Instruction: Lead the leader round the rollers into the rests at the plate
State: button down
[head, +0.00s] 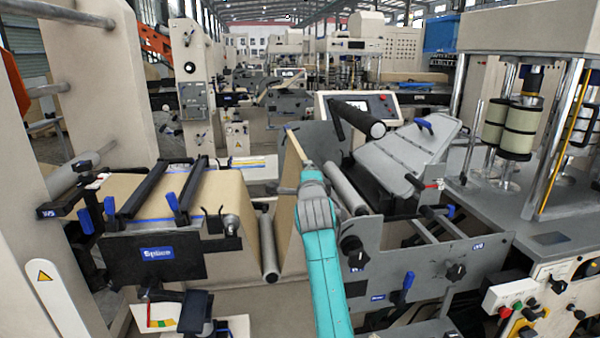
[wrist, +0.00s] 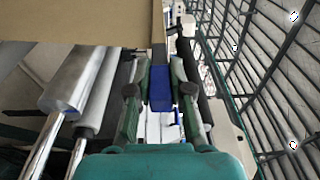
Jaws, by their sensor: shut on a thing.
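The tan kraft leader (head: 289,195) runs from the splice table (head: 150,258) down to a low steel roller (head: 269,255) and up to my gripper. Its edge also shows at the top left of the wrist view (wrist: 90,22). My gripper (wrist: 155,88) is shut on a blue grip (wrist: 160,95) at the end of a dark bar along the leader's edge. In the head view my gripper (head: 312,180) is raised beside another roller (head: 346,188), apart from it as far as I can tell. The sloped grey plate (head: 405,152) stands right of it; its rests are unclear.
A grey side frame (head: 425,265) with black knobs stands close right of my arm. A black-ended roller (head: 358,118) and a control screen (head: 375,106) lie behind. Shiny rollers (wrist: 75,85) are left in the wrist view. Black clamp bars with blue handles (head: 172,201) cross the splice table.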

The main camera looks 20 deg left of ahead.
jog(key=w+d, duration=0.5)
jog(key=d, duration=0.5)
jog(key=w+d, duration=0.6)
jog(key=d, duration=0.4)
dwell(0.7)
jog(key=shift+w, duration=0.1)
notch_tip(320, 180, down, 6)
jog(key=w+d, duration=0.1)
jog(key=d, duration=0.1)
jog(key=shift+w+d, duration=0.15)
jog(key=shift+d, duration=0.05)
dwell(0.9)
jog(key=shift+f, duration=1.4)
